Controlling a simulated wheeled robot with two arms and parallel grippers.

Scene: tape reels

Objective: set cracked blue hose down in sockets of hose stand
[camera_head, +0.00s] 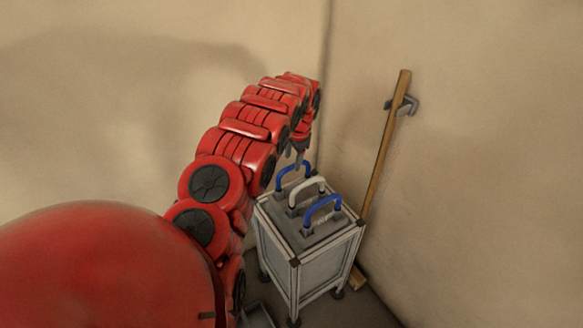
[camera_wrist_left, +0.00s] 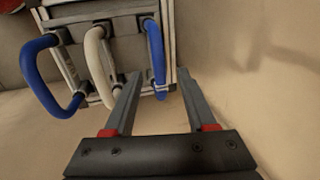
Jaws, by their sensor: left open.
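The hose stand (camera_head: 325,265) is a grey box on legs with dark corners. Three curved hoses stand on its top: a blue hose at the back (camera_head: 292,171), a white hose (camera_head: 305,186) in the middle and a blue hose at the front (camera_head: 322,202). My left gripper (camera_head: 298,156) is just above the back blue hose. In the left wrist view this blue hose (camera_wrist_left: 156,55) shows between the spread fingertips, with a pale mark near its lower end. The fingers are open and appear not to clamp it. I cannot clearly see a crack or how deep its ends sit.
A wooden pole (camera_head: 385,145) leans against the wall behind the stand, by a grey wall bracket (camera_head: 407,104). Walls close in behind and to the right of the stand. The white hose stands close beside the back blue one. Some floor is clear in front.

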